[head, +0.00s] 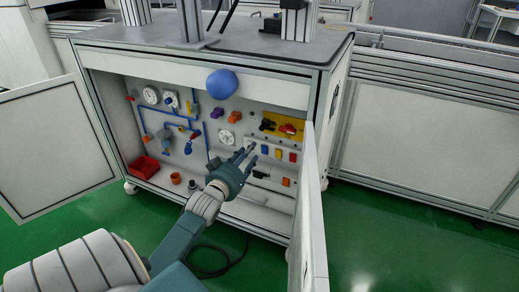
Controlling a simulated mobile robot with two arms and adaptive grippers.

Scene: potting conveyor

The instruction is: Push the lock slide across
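My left gripper (247,156) reaches into the open cabinet, in front of its back panel (205,115). Its fingers appear spread apart, with nothing seen between them. A small black fitting (261,175) sits on the panel just right of and below the fingers; it may be the lock slide, but it is too small to be sure. I cannot tell whether the fingers touch the panel. The gripper and forearm hide part of the lower panel. My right gripper is not in view.
The right door (312,215) stands open close to my arm; the left door (52,145) is swung wide. A yellow plate with a red knob (287,129), coloured switches (278,153), gauges (151,95) and blue pipes share the panel. A red bin (144,168) stands inside.

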